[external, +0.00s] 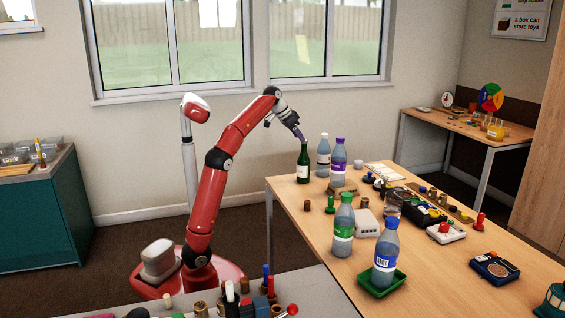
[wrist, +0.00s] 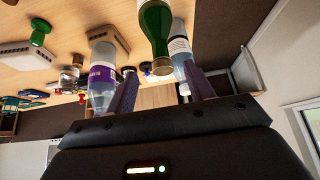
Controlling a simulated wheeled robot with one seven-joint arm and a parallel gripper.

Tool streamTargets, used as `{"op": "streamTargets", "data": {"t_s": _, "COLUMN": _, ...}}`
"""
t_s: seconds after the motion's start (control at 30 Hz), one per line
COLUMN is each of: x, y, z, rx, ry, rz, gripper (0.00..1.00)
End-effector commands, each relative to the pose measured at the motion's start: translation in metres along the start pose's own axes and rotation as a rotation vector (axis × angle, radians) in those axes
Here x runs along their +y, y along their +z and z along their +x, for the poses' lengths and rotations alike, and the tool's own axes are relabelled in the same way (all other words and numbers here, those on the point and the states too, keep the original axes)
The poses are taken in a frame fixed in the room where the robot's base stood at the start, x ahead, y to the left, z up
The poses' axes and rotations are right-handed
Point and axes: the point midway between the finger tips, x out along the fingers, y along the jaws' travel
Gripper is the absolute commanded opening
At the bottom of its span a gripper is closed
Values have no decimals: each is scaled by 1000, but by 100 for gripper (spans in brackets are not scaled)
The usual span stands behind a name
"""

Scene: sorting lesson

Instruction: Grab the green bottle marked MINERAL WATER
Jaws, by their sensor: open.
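A dark green glass bottle with a pale label (external: 303,165) stands upright at the far left corner of the table; its label is too small to read. In the wrist view, which looks upside down, the green bottle (wrist: 155,25) shows with its neck toward my fingers. My gripper (external: 299,134) is open and empty, just above and close to the bottle's top. In the wrist view its two purple fingers (wrist: 162,70) stand apart, with the neck lined up between them. A clear bottle with a green cap and green label (external: 343,225) stands nearer the camera; its text is unreadable.
Close right of the green bottle stand a purple-labelled bottle (external: 338,165) and a white-labelled bottle (external: 323,157). A blue-capped bottle (external: 386,250) stands in a green tray (external: 373,290). Small items crowd the table's right half. Left of the table corner is open floor.

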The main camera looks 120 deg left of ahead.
Motion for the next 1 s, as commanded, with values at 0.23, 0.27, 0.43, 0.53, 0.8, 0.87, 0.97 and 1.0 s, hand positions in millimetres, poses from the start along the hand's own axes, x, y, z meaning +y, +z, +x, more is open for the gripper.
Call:
{"op": "streamTargets", "data": {"t_s": 0.23, "x": 0, "y": 4, "z": 22, "rx": -2, "ry": -1, "rz": 2, "gripper": 53}}
{"op": "streamTargets", "data": {"t_s": 0.27, "x": 0, "y": 4, "z": 25, "rx": -3, "ry": 0, "rz": 2, "gripper": 53}}
{"op": "streamTargets", "data": {"t_s": 0.43, "x": -1, "y": 4, "z": 39, "rx": -1, "ry": -1, "rz": 2, "gripper": 53}}
{"op": "streamTargets", "data": {"t_s": 0.53, "x": -2, "y": 4, "z": 52, "rx": -3, "ry": 0, "rz": 2, "gripper": 53}}
{"op": "streamTargets", "data": {"t_s": 0.8, "x": -2, "y": 2, "z": 84, "rx": 0, "ry": 0, "rz": 2, "gripper": 53}}
{"op": "streamTargets", "data": {"t_s": 0.87, "x": -2, "y": 2, "z": 84, "rx": 0, "ry": 0, "rz": 2, "gripper": 53}}
{"op": "streamTargets", "data": {"t_s": 0.97, "x": -2, "y": 2, "z": 83, "rx": 0, "ry": -1, "rz": 2, "gripper": 53}}
{"op": "streamTargets", "data": {"t_s": 1.0, "x": -2, "y": 2, "z": 83, "rx": 0, "ry": -1, "rz": 2, "gripper": 52}}
